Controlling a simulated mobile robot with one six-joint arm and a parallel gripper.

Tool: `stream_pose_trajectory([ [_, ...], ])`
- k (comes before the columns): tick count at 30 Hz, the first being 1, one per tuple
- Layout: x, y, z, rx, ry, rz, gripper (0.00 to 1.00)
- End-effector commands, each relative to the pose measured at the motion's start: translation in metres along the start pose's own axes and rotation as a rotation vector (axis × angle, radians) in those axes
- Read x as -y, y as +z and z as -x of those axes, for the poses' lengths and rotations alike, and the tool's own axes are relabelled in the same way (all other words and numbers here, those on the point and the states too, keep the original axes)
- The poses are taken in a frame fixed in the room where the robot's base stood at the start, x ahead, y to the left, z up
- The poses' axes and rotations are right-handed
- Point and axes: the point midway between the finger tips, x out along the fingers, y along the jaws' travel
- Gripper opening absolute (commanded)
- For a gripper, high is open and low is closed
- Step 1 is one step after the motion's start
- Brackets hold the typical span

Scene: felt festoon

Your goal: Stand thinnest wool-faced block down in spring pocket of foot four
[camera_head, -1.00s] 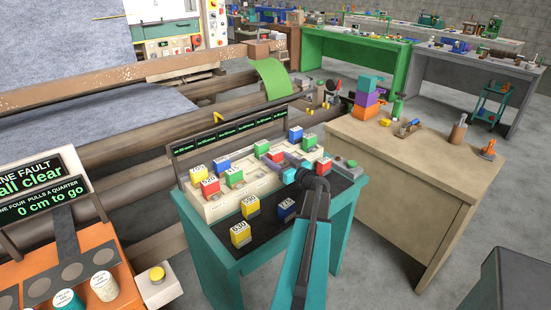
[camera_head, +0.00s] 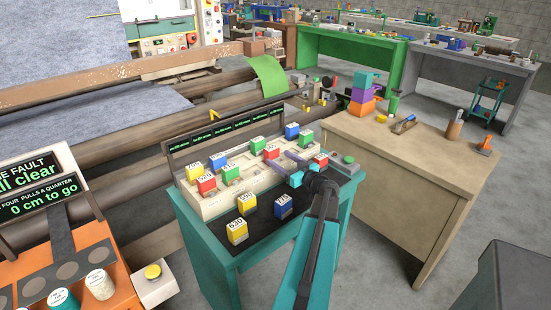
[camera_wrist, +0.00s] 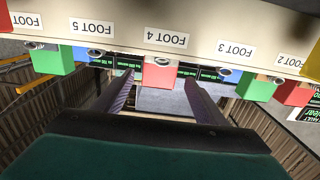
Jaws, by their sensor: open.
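My gripper (camera_head: 286,161) is open over the cream rack (camera_head: 222,204). In the wrist view, which is upside down, my open gripper (camera_wrist: 160,84) has one finger to each side of a red block (camera_wrist: 162,76) under the FOOT 4 label (camera_wrist: 165,38). The fingers look apart from that block. It also shows in the head view, the red block (camera_head: 271,152) just beyond the fingertips. A yellow 630 block (camera_head: 237,231), a yellow 560 block (camera_head: 246,204) and a blue block (camera_head: 283,205) stand on the dark mat (camera_head: 263,228). Wool faces and the pocket's inside cannot be made out.
Several coloured blocks stand in the rack, including a blue one (camera_head: 221,161) and a red one (camera_head: 321,159) by the gripper. A green button box (camera_head: 347,161) sits at the table's right. A wooden bench (camera_head: 430,150) stands at right.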

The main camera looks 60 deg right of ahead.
Motion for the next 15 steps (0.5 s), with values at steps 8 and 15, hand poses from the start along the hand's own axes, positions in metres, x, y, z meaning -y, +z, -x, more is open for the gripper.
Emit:
stream_pose_trajectory([
  [8,0.001,0.001,0.044,0.001,0.002,0.0,0.65],
  [15,0.0,0.0,0.06,0.0,0.0,-0.001,0.65],
])
